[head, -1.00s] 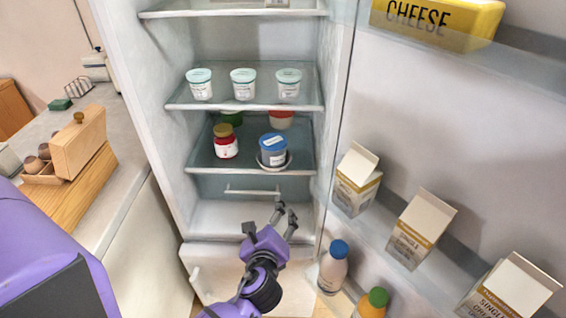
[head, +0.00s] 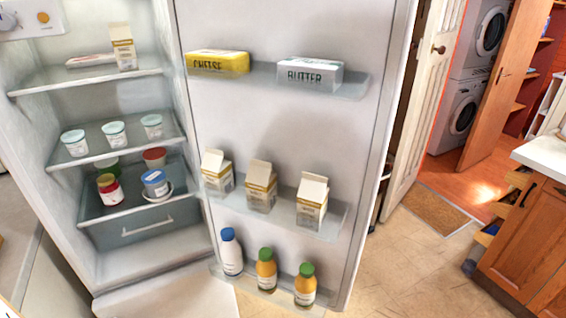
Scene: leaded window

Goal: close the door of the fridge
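The fridge (head: 125,240) stands at the left of the head view with its inside showing. Its door (head: 290,145) is open and swung out to the right, its inner face towards me. The door's shelves hold a yellow cheese pack (head: 217,63), a butter pack (head: 310,75), several cartons (head: 261,186) and several bottles (head: 266,270). The door's free edge is at the right, near the picture's middle right. Neither of my grippers shows in the view now.
Fridge shelves hold several small tubs (head: 113,134) and jars (head: 109,189). Right of the door are bare floor (head: 415,265), a doormat (head: 430,212), a wooden cabinet (head: 530,240) and an open doorway with washing machines (head: 458,120).

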